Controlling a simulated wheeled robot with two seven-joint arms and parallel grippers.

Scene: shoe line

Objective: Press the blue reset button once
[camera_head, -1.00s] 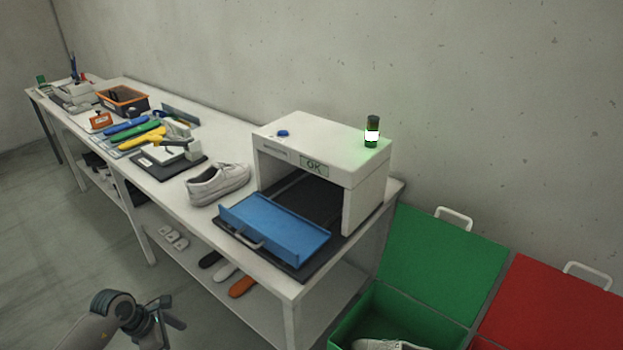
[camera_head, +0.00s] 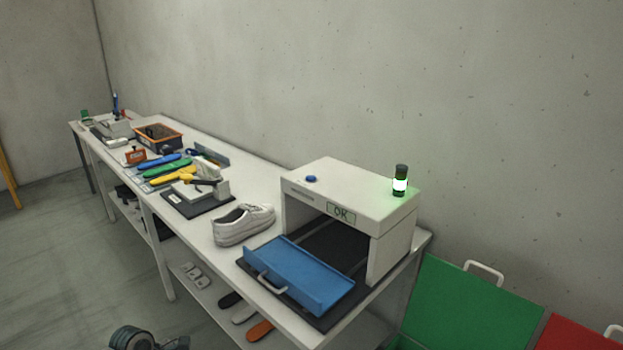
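The blue reset button (camera_head: 311,179) sits on the top left of the white inspection box (camera_head: 345,187), which stands at the right end of the bench. The box's front label reads OK (camera_head: 341,214), and the signal lamp (camera_head: 400,181) on top glows green. Part of my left arm shows at the bottom left edge, well below and left of the bench front. The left gripper's fingers are mostly cut off by the frame's lower edge, so their opening cannot be told. My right gripper is not in view.
A white shoe (camera_head: 243,225) stands left of the blue drawer tray (camera_head: 299,275), which sticks out of the box. Tools and an orange-edged bin (camera_head: 158,137) fill the bench's far left. A green bin lid (camera_head: 455,306) and a red one (camera_head: 585,335) are at right.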

